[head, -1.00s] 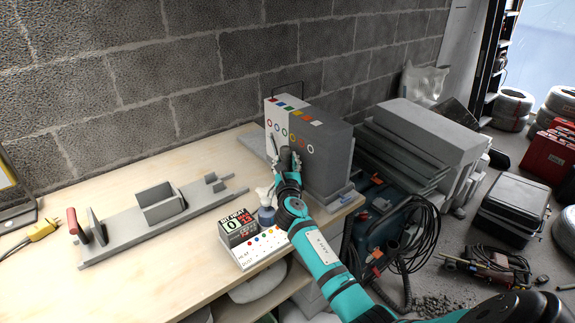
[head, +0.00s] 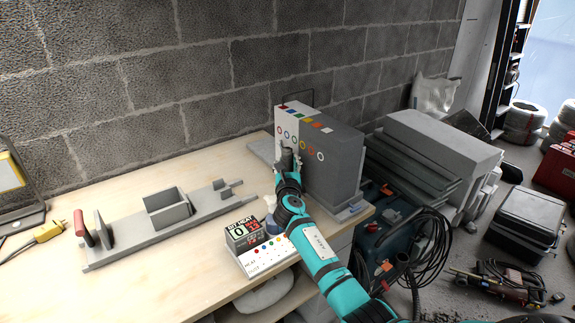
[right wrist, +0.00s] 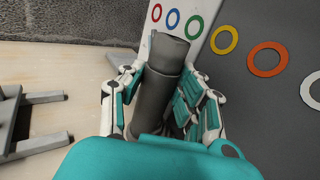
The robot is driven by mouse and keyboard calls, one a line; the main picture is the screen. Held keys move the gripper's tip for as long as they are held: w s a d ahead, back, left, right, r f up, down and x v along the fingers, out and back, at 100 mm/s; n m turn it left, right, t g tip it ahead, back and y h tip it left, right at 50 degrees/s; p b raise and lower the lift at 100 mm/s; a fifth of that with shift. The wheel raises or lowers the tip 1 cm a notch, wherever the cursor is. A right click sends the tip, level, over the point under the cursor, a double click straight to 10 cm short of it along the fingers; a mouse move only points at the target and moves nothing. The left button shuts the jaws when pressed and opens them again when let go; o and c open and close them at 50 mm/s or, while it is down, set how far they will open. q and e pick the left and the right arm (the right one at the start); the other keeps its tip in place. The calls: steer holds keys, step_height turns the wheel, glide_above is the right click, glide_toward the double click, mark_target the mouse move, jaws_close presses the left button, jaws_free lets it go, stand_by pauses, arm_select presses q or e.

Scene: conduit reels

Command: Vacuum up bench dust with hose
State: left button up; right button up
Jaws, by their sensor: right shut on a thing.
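My right gripper (head: 287,168) is shut on a dark grey tube, which looks like a hose end (head: 287,157). The tube stands up between the fingers in the right wrist view (right wrist: 160,85), its top end capped or closed-looking. The gripper is above the bench (head: 150,245), close to the front of a box with coloured rings. A blue machine that looks like the vacuum (head: 375,240) stands on the floor beside the bench's right end, with black hose or cable (head: 432,245) looped next to it. I cannot make out dust on the bench. My left gripper is out of view.
The white and grey box (head: 335,165) stands directly behind the gripper. Grey slabs (head: 440,150) stand right.

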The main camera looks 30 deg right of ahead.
steer(key=shift+p+v, duration=0.8)
steer(key=shift+v, duration=0.3)
steer(key=shift+s+a+p, duration=1.05)
steer(key=shift+s+a, duration=0.6)
steer(key=shift+w+a+r, duration=0.1)
steer(key=shift+a, duration=0.05)
